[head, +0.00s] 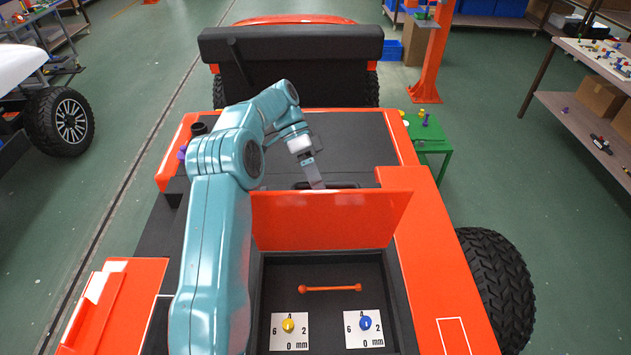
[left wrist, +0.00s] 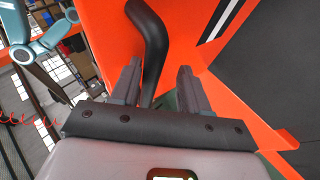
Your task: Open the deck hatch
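The deck hatch (head: 330,222) is an orange panel that stands raised, nearly upright, behind an open dark compartment (head: 318,266). My left gripper (head: 318,184) is at the hatch's top edge, on its far side. In the left wrist view the black curved handle (left wrist: 152,30) runs down between the two fingers of the left gripper (left wrist: 160,70) on the orange panel (left wrist: 200,60). The fingers are apart, with a gap beside the handle on the right. The handle's lower end is partly hidden. My right gripper is not in view.
Inside the compartment lie an orange rod (head: 330,289) and two white dial plates, one with a yellow knob (head: 288,325), one with a blue knob (head: 365,322). A black seat-like block (head: 290,45) stands at the back. A green table (head: 428,135) stands to the right.

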